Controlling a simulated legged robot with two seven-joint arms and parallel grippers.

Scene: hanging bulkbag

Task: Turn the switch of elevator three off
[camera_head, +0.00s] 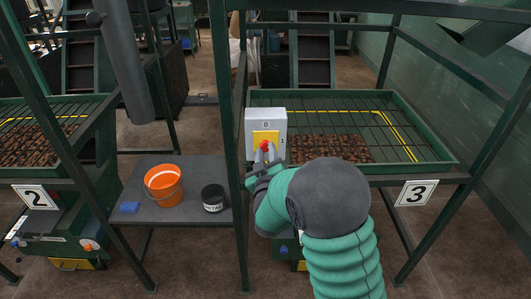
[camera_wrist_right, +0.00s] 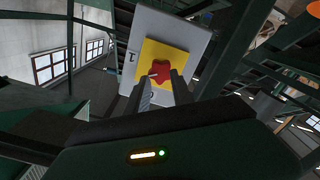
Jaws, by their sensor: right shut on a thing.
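The switch box (camera_head: 266,121) of elevator three is a light grey box on a green post. It has a yellow plate (camera_head: 273,135) and a red knob (camera_head: 265,145), with a 0 above and a 1 at the right. My right gripper (camera_head: 265,155) is at the knob, its fingers closed on it. In the right wrist view, the red knob (camera_wrist_right: 160,71) sits between the tips of my right gripper (camera_wrist_right: 162,80), in front of the yellow plate (camera_wrist_right: 178,60). The fingers hide part of the knob. My left gripper is not in view.

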